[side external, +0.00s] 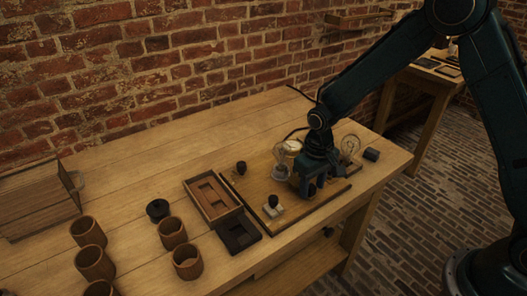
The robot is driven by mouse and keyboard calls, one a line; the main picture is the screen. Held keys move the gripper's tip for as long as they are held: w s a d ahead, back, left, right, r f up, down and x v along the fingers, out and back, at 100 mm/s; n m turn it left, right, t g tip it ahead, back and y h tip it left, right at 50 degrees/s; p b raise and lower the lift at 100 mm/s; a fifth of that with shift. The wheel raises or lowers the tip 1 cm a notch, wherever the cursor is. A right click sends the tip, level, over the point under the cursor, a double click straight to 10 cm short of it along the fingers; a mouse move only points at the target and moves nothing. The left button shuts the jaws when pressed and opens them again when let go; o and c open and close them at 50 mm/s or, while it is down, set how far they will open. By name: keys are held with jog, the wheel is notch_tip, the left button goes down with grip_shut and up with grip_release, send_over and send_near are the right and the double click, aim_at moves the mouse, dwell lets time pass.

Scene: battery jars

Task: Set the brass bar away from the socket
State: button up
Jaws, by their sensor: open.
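My gripper (312,190) is open and points down, low over the right part of a wooden board (250,203) on the bench. Clear glass bulbs stand on either side of it: one bulb (281,160) close on the left, another bulb (350,146) on the right. I cannot make out the brass bar; my gripper hides the board beneath it. I cannot tell the socket apart from the bulb mounts. A round pale dial (293,146) sits behind my gripper, partly covered.
A small switch with a dark knob (273,202) is at the board's front. Left are a wooden tray (196,184), a dark tray (250,239), a black round piece (158,209) and several brown jars (187,262). A dark cylinder (371,154) lies right.

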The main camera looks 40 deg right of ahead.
notch_tip(320, 180, up, 14)
jog(key=shift+f, duration=0.2)
dwell(0.4)
jog(key=s+d+r+t, duration=0.3)
jog(key=s+d+r, duration=0.1)
jog(key=s+r, duration=0.7)
jog(key=s+d+r+t, duration=0.1)
jog(key=s+d+t, duration=0.1)
jog(key=s, duration=1.1)
jog(key=shift+s+r+t, duration=0.15)
jog(key=shift+r+t, duration=0.1)
jog(key=shift+t, duration=0.05)
